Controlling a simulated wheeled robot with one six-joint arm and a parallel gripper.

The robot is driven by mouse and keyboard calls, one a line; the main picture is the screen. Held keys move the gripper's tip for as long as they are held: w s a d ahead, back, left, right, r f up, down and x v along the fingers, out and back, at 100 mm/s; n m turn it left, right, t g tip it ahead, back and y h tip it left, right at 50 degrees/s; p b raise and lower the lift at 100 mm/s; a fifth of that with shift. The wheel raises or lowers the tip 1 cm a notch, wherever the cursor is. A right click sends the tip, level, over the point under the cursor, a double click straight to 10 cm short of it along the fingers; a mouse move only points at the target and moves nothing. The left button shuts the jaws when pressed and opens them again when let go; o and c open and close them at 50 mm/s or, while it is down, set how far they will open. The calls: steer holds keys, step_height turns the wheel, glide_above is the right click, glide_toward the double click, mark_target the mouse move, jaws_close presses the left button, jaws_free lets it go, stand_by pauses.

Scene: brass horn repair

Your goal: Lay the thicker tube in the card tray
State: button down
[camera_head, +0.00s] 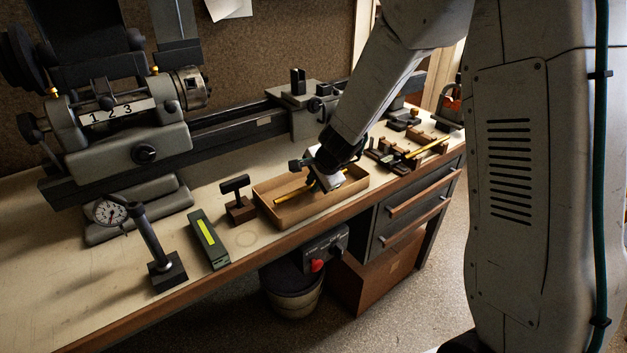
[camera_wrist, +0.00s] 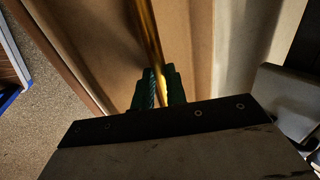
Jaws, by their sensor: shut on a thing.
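The card tray (camera_head: 281,217) is a shallow tan open box on the bench. Its inside and side walls also show in the wrist view (camera_wrist: 104,40). My gripper (camera_head: 325,182) is over the tray, low down. In the wrist view my gripper's green fingers (camera_wrist: 158,88) are shut on a brass tube (camera_wrist: 150,35). In the head view the held tube (camera_head: 289,199) runs left of the fingers, inside the tray outline, lying about level. I cannot tell whether it touches the tray floor. Another brass tube (camera_head: 432,146) rests on wooden supports at the right.
A small dark T-shaped tool on a block (camera_head: 240,206) stands just left of the tray. A level with a yellow-green strip (camera_head: 207,236) and a dial gauge stand (camera_head: 162,262) are further left. A lathe (camera_head: 125,135) runs behind. Bare bench lies at far left.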

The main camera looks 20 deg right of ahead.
steer(key=shift+f, duration=0.5)
steer(key=c, duration=1.3)
jaws_free()
steer(key=shift+c, duration=0.2)
steer(key=shift+s, duration=0.1)
steer(key=shift+f, duration=0.15)
steer(key=shift+s, duration=0.1)
steer(key=shift+c, duration=0.7)
